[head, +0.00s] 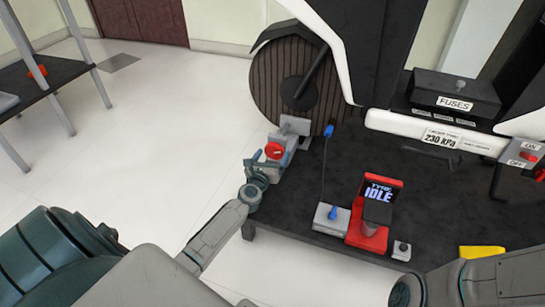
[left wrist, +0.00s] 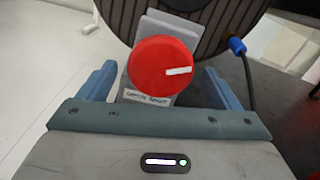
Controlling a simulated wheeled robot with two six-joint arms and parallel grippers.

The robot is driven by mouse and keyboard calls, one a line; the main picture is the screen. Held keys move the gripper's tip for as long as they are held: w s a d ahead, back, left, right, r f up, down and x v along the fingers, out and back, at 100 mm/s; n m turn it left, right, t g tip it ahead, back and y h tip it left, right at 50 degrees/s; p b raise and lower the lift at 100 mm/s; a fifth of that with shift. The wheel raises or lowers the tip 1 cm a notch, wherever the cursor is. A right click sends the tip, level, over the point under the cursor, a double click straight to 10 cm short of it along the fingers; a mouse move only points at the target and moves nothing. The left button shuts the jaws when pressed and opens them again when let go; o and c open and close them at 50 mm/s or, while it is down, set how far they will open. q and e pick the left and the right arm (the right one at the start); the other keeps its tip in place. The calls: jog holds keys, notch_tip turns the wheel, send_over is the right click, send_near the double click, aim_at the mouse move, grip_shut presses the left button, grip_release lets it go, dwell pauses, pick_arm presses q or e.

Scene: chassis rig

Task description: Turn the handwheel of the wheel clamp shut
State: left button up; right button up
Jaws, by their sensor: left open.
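The handwheel (left wrist: 160,62) is a red disc with a white bar mark that points right and slightly up in the left wrist view. It also shows in the head view (head: 274,150). It sits on the grey wheel clamp (head: 296,126), which stands by the large dark ribbed wheel (head: 288,75). My left gripper (left wrist: 158,85) is open, with one blue finger on each side of the handwheel and visible gaps. Whether a finger touches it is not clear. My right arm shows at the lower right of the head view, but its fingers are out of frame.
A red tyre unit (head: 366,235) reading IDLE and a grey box (head: 331,220) with a blue connector stand on the dark platform (head: 345,160), right of the clamp. A FUSES box (head: 455,92) sits at upper right.

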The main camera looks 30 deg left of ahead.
pick_arm(q)
jog(key=shift+w+a, duration=0.1)
jog(key=shift+w, duration=0.35)
jog(key=shift+c, duration=0.3)
jog(key=c, duration=0.9)
jog(key=shift+c, duration=0.2)
